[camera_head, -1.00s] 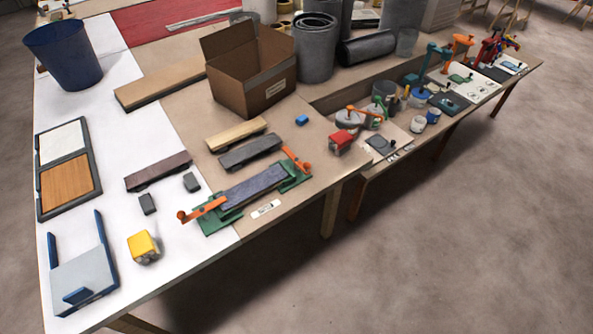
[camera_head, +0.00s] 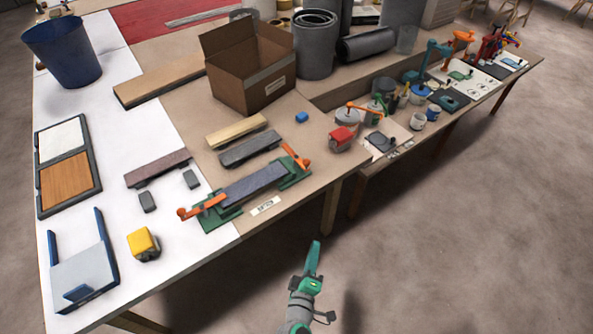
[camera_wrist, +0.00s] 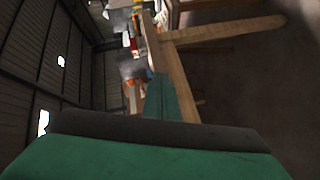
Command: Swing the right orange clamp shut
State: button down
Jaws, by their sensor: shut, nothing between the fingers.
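The right orange clamp (camera_head: 294,156) sits at the right end of a green fixture (camera_head: 296,173) on the bench; its arm slants up and to the left. The left orange clamp (camera_head: 202,207) is at the fixture's left end, its arm lying low. A dark grey bar (camera_head: 254,184) lies across the fixture between the clamps. My gripper (camera_head: 315,246) is green and shut, with nothing in it. It is in front of the bench edge, below and apart from the right clamp. In the wrist view its fingers (camera_wrist: 160,98) point towards a wooden bench leg.
A white label (camera_head: 265,206) lies in front of the fixture. Grey and wooden bars (camera_head: 236,131) lie behind. The floor (camera_head: 450,260) in front is clear.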

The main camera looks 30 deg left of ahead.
jog(key=w+a+r+n+t, duration=0.1)
jog(key=w+a+r+n, duration=0.2)
jog(key=a, duration=0.4)
jog(key=w+a+r+n+y, duration=0.1)
jog(key=w+a+r+n, duration=0.2)
jog(key=w+a, duration=0.3)
jog(key=shift+w+a+r+t, duration=0.25)
jog(key=shift+a+r+t, duration=0.2)
jog(key=shift+a, duration=0.5)
jog(key=x, duration=0.9)
jog(key=shift+w, duration=0.1)
jog(key=shift+w+a, duration=0.25)
jog(key=shift+w, duration=0.1)
jog(key=shift+s, duration=0.1)
